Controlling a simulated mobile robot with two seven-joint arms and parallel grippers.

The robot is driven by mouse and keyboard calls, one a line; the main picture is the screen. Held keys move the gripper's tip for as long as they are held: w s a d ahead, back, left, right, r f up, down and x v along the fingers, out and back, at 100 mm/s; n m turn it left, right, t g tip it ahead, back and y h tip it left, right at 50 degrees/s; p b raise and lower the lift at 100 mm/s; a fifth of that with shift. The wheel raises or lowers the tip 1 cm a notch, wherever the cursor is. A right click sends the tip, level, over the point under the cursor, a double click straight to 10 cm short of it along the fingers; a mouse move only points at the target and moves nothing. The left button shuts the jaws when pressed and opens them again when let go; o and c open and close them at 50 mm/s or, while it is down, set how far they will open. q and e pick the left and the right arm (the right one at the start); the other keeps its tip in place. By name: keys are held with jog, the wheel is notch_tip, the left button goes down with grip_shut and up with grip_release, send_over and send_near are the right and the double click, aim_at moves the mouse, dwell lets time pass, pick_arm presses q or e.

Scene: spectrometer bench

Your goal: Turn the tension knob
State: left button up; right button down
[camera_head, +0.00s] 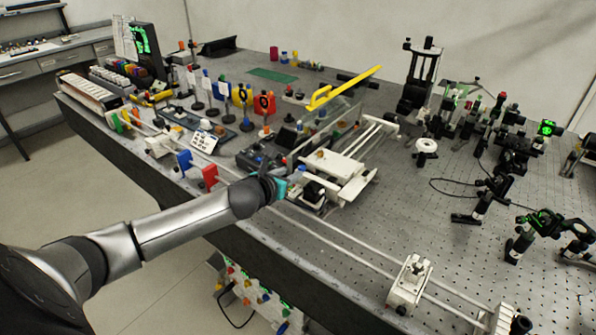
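My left arm reaches in from the lower left over the front edge of the bench. My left gripper (283,187) is at the left side of a white carriage (345,168), close to a black part (314,192) on it. A teal patch shows at the gripper's tip. The fingers are too small and too hidden to tell their opening or whether they touch anything. I cannot tell for sure which part is the tension knob. A dark round knob (521,325) sits on a white end bracket at the bottom right, far from the gripper. My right gripper is not in view.
Two long rails (345,249) run along the front of the bench, with a white block (410,282) on them. A yellow lever (342,88) stands raised behind the carriage. Optic mounts crowd the right (494,190). Red and blue plates (210,176) stand left of the gripper.

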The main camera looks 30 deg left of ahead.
aim_at(302, 167)
pick_arm(q)
jog(key=shift+b+x, duration=0.6)
jog(key=shift+x, duration=2.4)
grip_shut()
